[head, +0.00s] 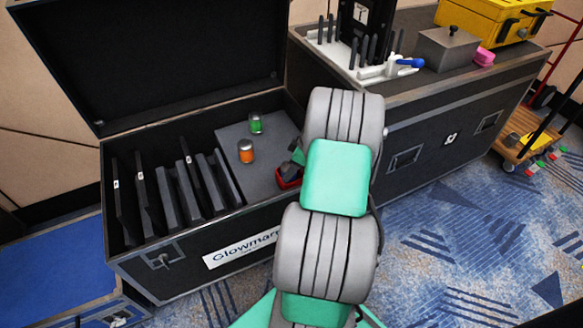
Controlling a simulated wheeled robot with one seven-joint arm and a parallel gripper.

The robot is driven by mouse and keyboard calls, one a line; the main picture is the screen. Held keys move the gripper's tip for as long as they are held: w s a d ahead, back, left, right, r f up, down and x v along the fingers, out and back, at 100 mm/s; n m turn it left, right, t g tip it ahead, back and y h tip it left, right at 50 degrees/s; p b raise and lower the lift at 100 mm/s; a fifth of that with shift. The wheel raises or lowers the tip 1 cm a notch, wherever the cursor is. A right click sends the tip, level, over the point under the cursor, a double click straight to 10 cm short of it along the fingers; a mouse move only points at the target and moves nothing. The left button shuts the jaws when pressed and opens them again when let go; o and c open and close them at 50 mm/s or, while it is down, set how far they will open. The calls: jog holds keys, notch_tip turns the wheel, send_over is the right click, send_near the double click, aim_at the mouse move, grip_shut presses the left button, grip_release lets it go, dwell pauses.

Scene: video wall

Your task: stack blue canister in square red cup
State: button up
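The square red cup (287,183) is partly visible on the grey surface inside the open black case, just left of my arm. The dark end of my gripper (291,170) shows at the cup's top, with the rest hidden behind my arm. I cannot tell whether its fingers are open or shut, or whether it touches the cup. No blue canister is visible; it may be hidden by my arm or gripper. An orange canister (246,151) and a green canister (256,123) stand upright on the same surface, to the left of the cup.
The black case (160,262) has a raised lid (165,65) and several dark panels (170,190) at left. A second black case (440,135) at right bears a grey box (448,48), a yellow case (490,20) and tools.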

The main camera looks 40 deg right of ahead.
jog(key=shift+o, duration=0.6)
jog(key=shift+r, duration=0.25)
jog(key=p+v, duration=0.4)
jog(key=v, duration=0.8)
jog(key=w+a+r+m+g, duration=0.1)
jog(key=w+a+r, duration=0.15)
jog(key=a, duration=0.55)
jog(key=w+a+r+m, duration=0.1)
jog(key=a+r, duration=0.2)
jog(key=a, duration=0.5)
jog(key=s+a+m+h, duration=0.1)
jog(key=s+a+m, duration=0.1)
jog(key=s+a, duration=0.3)
jog(key=s+a+m+h, duration=0.1)
jog(key=s+a, duration=0.5)
jog(key=a, duration=0.6)
jog(key=shift+a+r+m+g, duration=0.3)
jog(key=shift+r+m+g, duration=0.1)
jog(key=shift+m, duration=0.1)
